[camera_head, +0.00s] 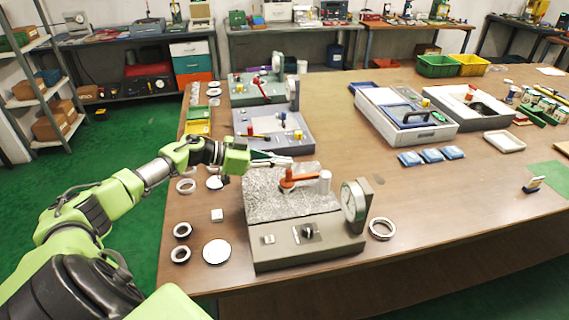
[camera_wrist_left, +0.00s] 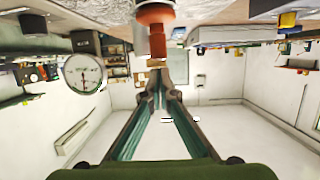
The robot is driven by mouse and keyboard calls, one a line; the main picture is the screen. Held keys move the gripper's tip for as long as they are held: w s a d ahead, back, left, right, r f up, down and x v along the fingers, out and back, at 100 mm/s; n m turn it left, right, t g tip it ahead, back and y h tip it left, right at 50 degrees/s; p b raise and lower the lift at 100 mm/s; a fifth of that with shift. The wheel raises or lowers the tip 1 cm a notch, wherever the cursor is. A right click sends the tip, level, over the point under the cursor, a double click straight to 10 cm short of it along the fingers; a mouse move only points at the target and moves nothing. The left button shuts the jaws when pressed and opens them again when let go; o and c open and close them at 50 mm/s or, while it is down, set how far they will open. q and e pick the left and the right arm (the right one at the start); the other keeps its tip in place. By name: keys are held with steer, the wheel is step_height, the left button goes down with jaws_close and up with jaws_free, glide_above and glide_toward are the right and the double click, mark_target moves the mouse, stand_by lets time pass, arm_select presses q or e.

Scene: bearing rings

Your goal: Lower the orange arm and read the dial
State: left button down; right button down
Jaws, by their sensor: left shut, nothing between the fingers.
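The orange arm (camera_head: 305,180) sits on top of the nearest grey gauge fixture (camera_head: 300,248), above a speckled grey slab (camera_head: 270,205), beside a pale upright cylinder (camera_head: 324,182). The round white dial (camera_head: 354,203) stands at the fixture's right end; its reading is too small to make out. My left gripper (camera_head: 286,160) is shut and empty, just behind the orange arm. In the left wrist view, which looks upside down, the shut fingertips (camera_wrist_left: 159,70) are close to the orange part (camera_wrist_left: 155,16); I cannot tell whether they touch. The dial (camera_wrist_left: 83,73) shows at left there.
Loose bearing rings (camera_head: 382,229) and white discs (camera_head: 216,251) lie around the fixture. A purple-grey fixture (camera_head: 285,143) and a green one (camera_head: 250,95) stand behind. Blue packets (camera_head: 431,156) lie to the right. The table's front right is mostly clear.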

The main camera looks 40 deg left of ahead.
arm_select(q)
steer(key=shift+s+a+f+b, duration=0.1)
steer(key=shift+f+b, duration=0.05)
steer(key=shift+f, duration=0.2)
steer(key=shift+s+a+f+b, duration=0.1)
steer(key=shift+f+b, duration=0.05)
steer(key=shift+f, duration=0.2)
steer(key=shift+s+d+f, duration=0.1)
steer(key=shift+s+f, duration=0.05)
steer(key=shift+f, duration=0.1)
steer(key=shift+r+p, duration=0.5)
steer(key=shift+p, duration=0.15)
steer(key=s+a+r+p, duration=0.2)
steer(key=s+a+r, duration=0.4)
steer(key=s, duration=0.1)
steer(key=shift+a+r+p, duration=0.15)
steer(key=shift+a+p, duration=0.1)
steer(key=shift+p, duration=0.1)
steer(key=shift+r, duration=0.1)
